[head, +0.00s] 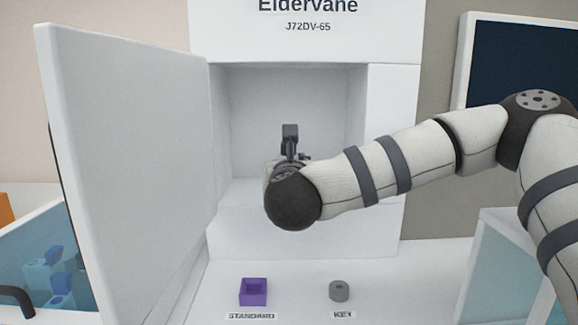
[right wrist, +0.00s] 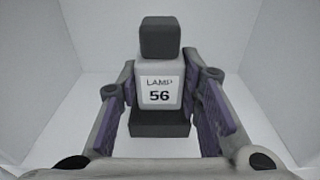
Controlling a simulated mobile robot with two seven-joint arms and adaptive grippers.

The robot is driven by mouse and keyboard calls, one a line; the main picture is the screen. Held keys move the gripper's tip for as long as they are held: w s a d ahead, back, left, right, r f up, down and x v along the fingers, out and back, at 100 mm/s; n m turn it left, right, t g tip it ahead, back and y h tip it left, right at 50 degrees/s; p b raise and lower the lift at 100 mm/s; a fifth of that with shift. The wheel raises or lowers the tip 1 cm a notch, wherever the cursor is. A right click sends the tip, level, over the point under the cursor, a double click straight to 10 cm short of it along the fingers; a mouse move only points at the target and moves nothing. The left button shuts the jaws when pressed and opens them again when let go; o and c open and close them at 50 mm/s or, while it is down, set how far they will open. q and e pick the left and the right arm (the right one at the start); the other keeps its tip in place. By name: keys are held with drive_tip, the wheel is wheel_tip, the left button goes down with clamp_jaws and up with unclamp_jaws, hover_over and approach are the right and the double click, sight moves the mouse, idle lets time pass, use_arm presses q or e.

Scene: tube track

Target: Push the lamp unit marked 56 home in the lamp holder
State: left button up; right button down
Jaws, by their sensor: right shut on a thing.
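The lamp unit (right wrist: 159,66) has a pale body labelled LAMP 56, with a dark block on top. It is upright in the middle of the right wrist view. My right gripper (right wrist: 160,94) has a purple-padded finger on each side of it and is shut on it. A dark block (right wrist: 160,124) shows below the label; I cannot tell whether it is the unit's base or the lamp holder, nor how deep the unit sits. In the head view my right arm reaches into the open white cabinet (head: 240,100) and its wrist hides the fingers. My left gripper is not in view.
The cabinet door (head: 130,170) stands open on the left. On the ledge in front lie a purple square block (head: 253,292) by a STANDARD label and a grey ring (head: 339,291) by a KEY label. Clear-sided bins flank the cabinet; a dark screen (head: 525,65) is at right.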

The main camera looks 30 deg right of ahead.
drive_tip(key=shift+f, duration=0.4)
idle(0.8)
drive_tip(key=shift+f, duration=0.35)
